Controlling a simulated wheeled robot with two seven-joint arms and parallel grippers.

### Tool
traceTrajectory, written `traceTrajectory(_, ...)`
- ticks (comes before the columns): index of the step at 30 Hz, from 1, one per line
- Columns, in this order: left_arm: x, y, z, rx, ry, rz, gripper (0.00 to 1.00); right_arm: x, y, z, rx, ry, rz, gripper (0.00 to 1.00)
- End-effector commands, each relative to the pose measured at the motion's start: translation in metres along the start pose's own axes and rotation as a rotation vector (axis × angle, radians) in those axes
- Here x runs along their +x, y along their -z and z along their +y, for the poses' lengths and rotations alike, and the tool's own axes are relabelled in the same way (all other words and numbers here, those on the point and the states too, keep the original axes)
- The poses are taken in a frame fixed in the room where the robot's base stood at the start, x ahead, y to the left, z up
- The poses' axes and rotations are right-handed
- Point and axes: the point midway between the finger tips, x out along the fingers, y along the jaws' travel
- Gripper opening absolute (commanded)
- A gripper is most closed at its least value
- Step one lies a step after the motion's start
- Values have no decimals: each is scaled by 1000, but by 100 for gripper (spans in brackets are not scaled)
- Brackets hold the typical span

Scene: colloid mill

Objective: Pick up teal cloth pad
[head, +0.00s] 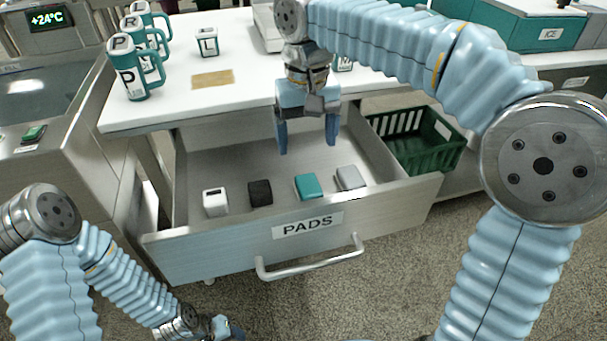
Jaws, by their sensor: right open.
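The teal cloth pad (308,186) lies in the open drawer labelled PADS (200,265), near its front wall. A black pad (260,192) is to its left and a grey pad (350,178) to its right. A white block with a dark mark (215,201) lies farthest left. My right gripper (307,148) points down over the drawer, open and empty, behind and above the teal pad and apart from it. My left gripper (225,332) is low at the bottom edge, partly cut off, and its jaws cannot be made out.
The white worktop (240,92) above the drawer bears teal mugs (132,70), a white lettered container (207,42) and a tan mat (213,78). A dark green basket (415,140) stands right of the drawer. The drawer's handle (310,262) juts forward. The drawer's middle floor is clear.

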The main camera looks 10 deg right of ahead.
Motion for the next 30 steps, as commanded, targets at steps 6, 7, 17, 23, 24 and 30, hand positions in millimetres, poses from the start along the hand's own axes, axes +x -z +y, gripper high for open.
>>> traceTrajectory(6,9,1,-7,-4,4,3,43,48,-1,1,0,-2,-4,83)
traceTrajectory(7,10,1,-7,-5,5,3,43,54,-1,1,0,-1,-4,83)
traceTrajectory(17,13,2,-10,-7,7,7,43,90,1,2,1,-1,-3,83)
traceTrajectory(23,16,3,-13,-8,9,9,43,122,4,6,-1,-1,-3,83)
traceTrajectory(24,17,3,-13,-9,9,9,43,126,4,6,-1,-1,-3,83)
traceTrajectory(30,17,4,-13,-9,9,10,43,132,4,6,0,0,-1,83)
